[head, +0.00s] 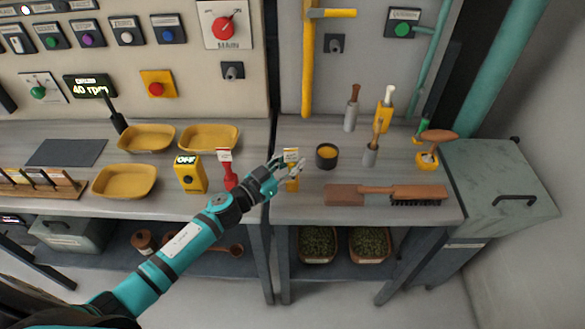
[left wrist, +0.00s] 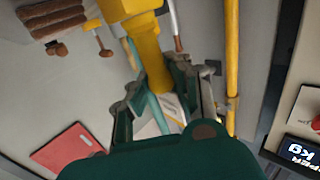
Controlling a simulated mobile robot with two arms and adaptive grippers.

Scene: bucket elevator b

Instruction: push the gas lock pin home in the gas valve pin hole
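The gas lock pin (head: 292,184) is a small yellow piece with a yellow and white tag, upright at the left part of the right bench. My left gripper (head: 289,168) is at the pin, its fingers around it. In the left wrist view, the yellow pin (left wrist: 152,60) runs down between the teal fingers of my left gripper (left wrist: 160,85), close to both; whether they press on it I cannot tell. A yellow gas pipe with a yellow handle (head: 332,13) is on the back panel above. I cannot make out the pin hole. My right gripper is not in view.
A dark cup (head: 326,156) stands right of the pin. A brush (head: 418,195) lies near the bench's front edge. Several upright tools stand behind. A red tagged piece (head: 230,177) and a yellow OFF box (head: 189,174) stand to the left.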

